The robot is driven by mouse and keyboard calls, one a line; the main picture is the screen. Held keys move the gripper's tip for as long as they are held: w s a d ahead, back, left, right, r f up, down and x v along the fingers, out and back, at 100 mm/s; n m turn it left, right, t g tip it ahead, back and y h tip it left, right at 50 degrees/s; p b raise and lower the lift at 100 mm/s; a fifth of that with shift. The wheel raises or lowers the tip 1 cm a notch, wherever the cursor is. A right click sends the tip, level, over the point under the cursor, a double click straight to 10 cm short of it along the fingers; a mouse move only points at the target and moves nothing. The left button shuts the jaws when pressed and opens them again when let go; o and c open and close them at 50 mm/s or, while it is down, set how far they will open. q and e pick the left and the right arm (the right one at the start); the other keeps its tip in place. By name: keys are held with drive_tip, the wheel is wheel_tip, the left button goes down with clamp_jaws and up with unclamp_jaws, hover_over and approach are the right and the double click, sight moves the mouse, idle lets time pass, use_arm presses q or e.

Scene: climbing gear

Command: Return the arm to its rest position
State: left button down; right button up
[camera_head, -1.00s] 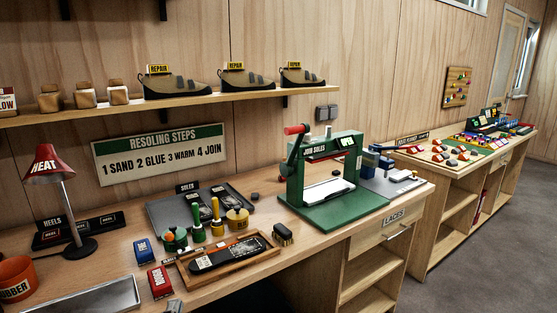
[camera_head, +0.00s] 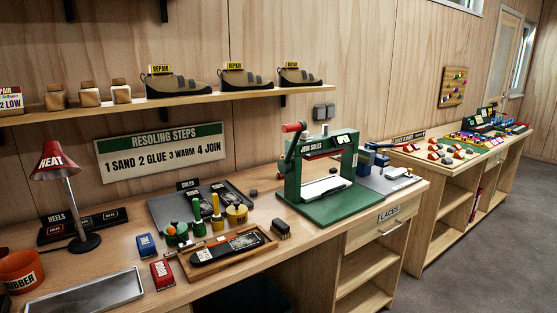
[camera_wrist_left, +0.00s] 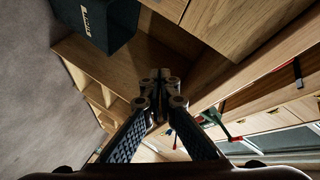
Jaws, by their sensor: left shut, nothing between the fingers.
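My left gripper (camera_wrist_left: 160,78) shows in the left wrist view with its fingertips together and nothing between them. It hangs in free space beside the wooden workbench and its open shelves (camera_wrist_left: 110,60). Neither gripper and no arm shows in the head view. My right gripper is in no view.
The workbench (camera_head: 330,228) carries a green sole press (camera_head: 318,205), a wooden tray (camera_head: 262,252) with a shoe sole, a red heat lamp (camera_head: 58,160) and a metal tray (camera_head: 85,296). A dark bin (camera_head: 255,297) stands under the bench. Grey floor (camera_head: 470,260) lies open at right.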

use_arm(q)
drive_tip(key=s+f+n+g, duration=0.15)
drive_tip(key=s+f, duration=0.35)
drive_tip(key=f, duration=0.5)
drive_tip(key=s+f+n+g, duration=0.1)
drive_tip(key=s+f+g, duration=0.3)
drive_tip(key=f, duration=0.5)
drive_tip(key=s+f+n+g, duration=0.2)
drive_tip(key=s+f, duration=0.5)
drive_tip(key=f, duration=0.3)
drive_tip(key=s+a+f+n+g, duration=0.1)
drive_tip(key=s+f, duration=0.3)
drive_tip(key=s, duration=0.4)
drive_tip(key=s+a+f+n+g, duration=0.2)
drive_tip(key=s+f, duration=0.3)
drive_tip(key=s, duration=0.4)
drive_tip(key=s+a+f+n+g, duration=0.1)
drive_tip(key=s+a+f+g, duration=0.2)
drive_tip(key=s, duration=0.6)
wheel_tip(320, 180, down, 2)
drive_tip(key=shift+s+a+f+n, duration=0.1)
drive_tip(key=shift+s+a+n, duration=0.05)
drive_tip(key=shift+s+n, duration=0.15)
